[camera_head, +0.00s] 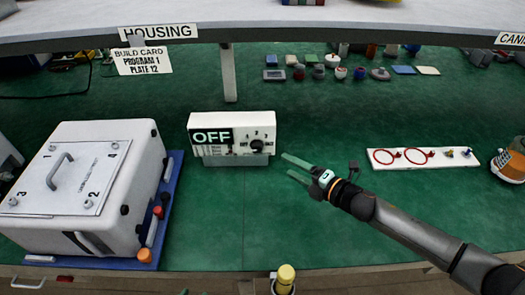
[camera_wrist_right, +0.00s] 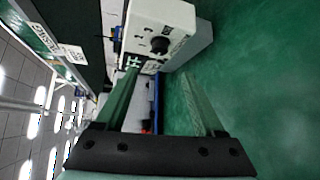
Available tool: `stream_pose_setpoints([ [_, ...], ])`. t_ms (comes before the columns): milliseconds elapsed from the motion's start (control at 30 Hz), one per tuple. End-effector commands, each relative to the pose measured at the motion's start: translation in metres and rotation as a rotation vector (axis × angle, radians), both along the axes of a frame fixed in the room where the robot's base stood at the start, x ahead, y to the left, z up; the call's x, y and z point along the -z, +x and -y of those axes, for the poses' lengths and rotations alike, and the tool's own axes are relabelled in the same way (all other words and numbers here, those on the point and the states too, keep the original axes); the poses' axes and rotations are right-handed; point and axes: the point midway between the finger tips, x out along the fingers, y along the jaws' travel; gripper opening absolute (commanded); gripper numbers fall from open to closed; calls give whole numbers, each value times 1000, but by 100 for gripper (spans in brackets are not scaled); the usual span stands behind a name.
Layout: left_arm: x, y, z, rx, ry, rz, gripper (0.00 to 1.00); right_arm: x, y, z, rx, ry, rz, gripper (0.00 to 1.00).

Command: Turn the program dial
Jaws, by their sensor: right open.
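The program dial (camera_head: 257,145) is a small black knob on the right of the front face of a white control box (camera_head: 234,120), with numbers around it. A black display on the box reads OFF. The dial also shows in the right wrist view (camera_wrist_right: 159,45), beyond my fingertips. My right gripper (camera_head: 287,166) is open and empty, a little right of and below the box, apart from the dial. In the right wrist view its two green fingers (camera_wrist_right: 160,80) are spread, with the box ahead. My left gripper is not clearly visible.
A white housing (camera_head: 135,180) stands on a blue tray (camera_head: 172,175) at left. A build card (camera_head: 142,61) reads PROGRAM 1, PLATE 12. A white strip with red rings (camera_head: 455,163) lies at right. Small parts (camera_head: 337,72) sit at the back. Green mat around the box is clear.

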Motion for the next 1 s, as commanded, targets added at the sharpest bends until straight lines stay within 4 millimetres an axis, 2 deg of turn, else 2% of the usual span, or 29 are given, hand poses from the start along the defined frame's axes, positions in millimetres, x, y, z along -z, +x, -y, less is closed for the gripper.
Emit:
stream_pose_setpoints([
  [167,0,0,0,0,0,0,50,2,8,-1,-35,-33,26,70],
  [633,7,0,0,0,0,0,50,17,58,-51,-34,-27,23,70],
  [1000,19,0,0,0,0,1,50,27,86,-77,-32,-27,22,70],
])
